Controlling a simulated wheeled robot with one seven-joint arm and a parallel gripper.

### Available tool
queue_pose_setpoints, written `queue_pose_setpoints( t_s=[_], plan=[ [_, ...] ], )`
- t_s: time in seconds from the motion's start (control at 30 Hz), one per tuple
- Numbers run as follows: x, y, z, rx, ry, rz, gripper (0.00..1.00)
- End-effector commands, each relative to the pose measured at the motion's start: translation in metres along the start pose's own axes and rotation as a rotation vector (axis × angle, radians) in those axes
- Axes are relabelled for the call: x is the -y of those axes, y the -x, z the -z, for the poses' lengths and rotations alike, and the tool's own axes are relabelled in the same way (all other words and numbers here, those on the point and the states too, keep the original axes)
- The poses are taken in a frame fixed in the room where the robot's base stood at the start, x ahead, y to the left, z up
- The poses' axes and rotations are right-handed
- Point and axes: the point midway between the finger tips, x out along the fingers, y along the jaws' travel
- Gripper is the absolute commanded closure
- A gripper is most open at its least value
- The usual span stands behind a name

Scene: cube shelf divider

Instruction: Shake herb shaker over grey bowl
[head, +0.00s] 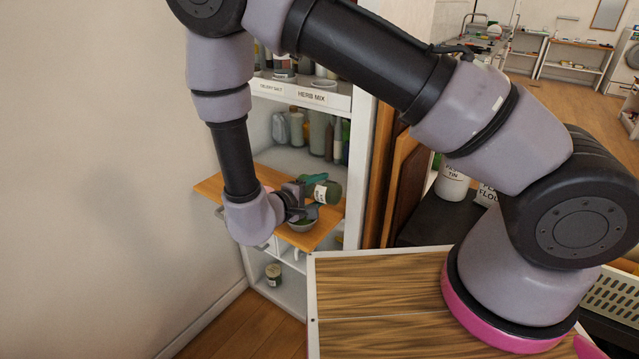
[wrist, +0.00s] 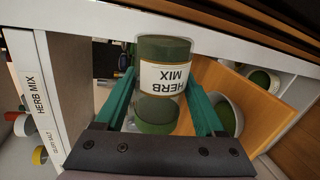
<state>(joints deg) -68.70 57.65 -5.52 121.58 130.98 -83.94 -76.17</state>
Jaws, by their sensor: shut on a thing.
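The herb shaker (head: 331,192) is a clear jar of green herbs; its white HERB MIX label shows in the wrist view (wrist: 165,78). My gripper (head: 318,193) is shut on it, one teal finger on each side. In the head view the shaker lies tipped on its side, above the grey bowl (head: 303,227). The bowl sits on the wooden pull-out board (head: 325,226) and has something green inside. It also shows in the wrist view (wrist: 237,120), right of the right finger and partly hidden by it.
The board juts from a white shelf unit (head: 262,138). Bottles (head: 318,132) stand on the shelf behind. The shelf edge above bears HERB MIX and CELERY SALT labels (head: 312,95). A small jar (head: 273,274) stands on a lower shelf. A wall is at left.

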Motion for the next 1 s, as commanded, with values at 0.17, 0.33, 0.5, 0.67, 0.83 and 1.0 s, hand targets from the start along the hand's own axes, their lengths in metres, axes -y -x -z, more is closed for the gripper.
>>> queue_pose_setpoints(
  t_s=[0.17,0.33,0.5,0.67,0.83,1.0],
  plan=[
    [0.004,0.0,0.0,-0.07,-0.246,0.0,0.92],
    [-0.011,0.003,0.002,-0.138,-0.496,0.002,0.92],
    [-0.022,0.006,0.009,-0.206,-0.743,0.003,0.92],
    [-0.032,0.01,0.019,-0.277,-0.992,0.003,0.92],
    [-0.04,0.012,0.033,-0.352,-1.268,0.005,0.92],
    [-0.045,0.013,0.046,-0.411,-1.492,0.007,0.92]
  ],
)
